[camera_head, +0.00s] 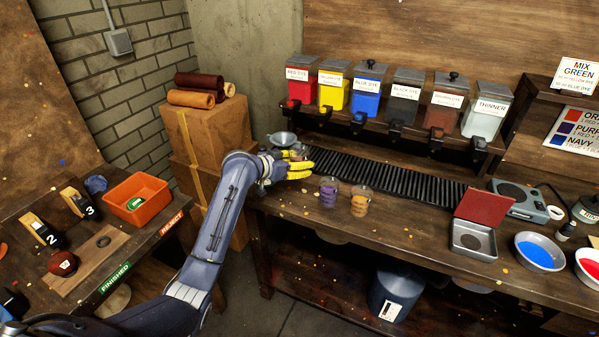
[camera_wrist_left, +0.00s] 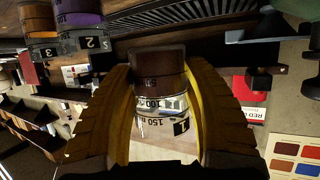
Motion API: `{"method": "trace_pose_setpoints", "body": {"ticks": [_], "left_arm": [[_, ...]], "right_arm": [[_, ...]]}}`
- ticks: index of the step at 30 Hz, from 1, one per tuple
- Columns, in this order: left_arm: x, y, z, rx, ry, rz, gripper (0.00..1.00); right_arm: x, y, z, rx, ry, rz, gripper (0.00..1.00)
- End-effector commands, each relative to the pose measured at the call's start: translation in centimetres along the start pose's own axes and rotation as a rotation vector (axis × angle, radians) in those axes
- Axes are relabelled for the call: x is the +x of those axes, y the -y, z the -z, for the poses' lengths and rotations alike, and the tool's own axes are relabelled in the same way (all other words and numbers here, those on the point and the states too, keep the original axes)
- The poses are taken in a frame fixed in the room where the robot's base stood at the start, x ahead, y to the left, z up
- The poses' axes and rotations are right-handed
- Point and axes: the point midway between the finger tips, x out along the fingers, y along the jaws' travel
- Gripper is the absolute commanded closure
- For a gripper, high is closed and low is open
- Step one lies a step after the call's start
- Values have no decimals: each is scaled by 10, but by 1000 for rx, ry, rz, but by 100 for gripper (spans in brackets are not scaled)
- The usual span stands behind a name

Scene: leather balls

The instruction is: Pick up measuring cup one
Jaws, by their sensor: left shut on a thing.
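Measuring cup one (camera_wrist_left: 160,100) fills the middle of the left wrist view. It is a clear cup with a "1" label, volume marks and dark reddish-brown contents, and it appears upside down in that picture. The yellow fingers of my left gripper (camera_wrist_left: 160,115) are shut on it, one on each side. In the head view my left gripper (camera_head: 299,170) is at the left end of the workbench, and its fingers mostly hide the cup. I cannot tell whether the cup touches the bench. My right gripper is not in view.
Two cups, one purple (camera_head: 328,192) and one orange (camera_head: 360,202), stand just right of my left gripper. A funnel (camera_head: 282,139) is behind it. Dye dispensers, including red (camera_head: 301,83), line the shelf above a black ribbed strip (camera_head: 390,178).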

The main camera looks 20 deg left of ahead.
Motion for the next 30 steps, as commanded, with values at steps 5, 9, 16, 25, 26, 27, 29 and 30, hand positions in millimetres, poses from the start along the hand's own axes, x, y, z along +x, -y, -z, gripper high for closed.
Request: {"method": "trace_pose_setpoints", "body": {"ticks": [5,9,16,25,26,27,29,30], "left_arm": [[-9,0,21,3,-3,1,83],[-14,0,35,2,-2,-1,83],[-23,0,55,3,-1,0,83],[-32,0,77,2,-2,0,83],[-32,0,79,2,-2,-1,83],[-33,0,80,1,-1,-1,83],[-34,0,83,1,-1,0,83],[-35,0,85,1,-1,0,83]], "right_arm": [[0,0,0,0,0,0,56],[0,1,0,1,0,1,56],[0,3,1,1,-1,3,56],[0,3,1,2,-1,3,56],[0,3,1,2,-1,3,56],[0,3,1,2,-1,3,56],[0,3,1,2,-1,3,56],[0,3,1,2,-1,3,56]]}}
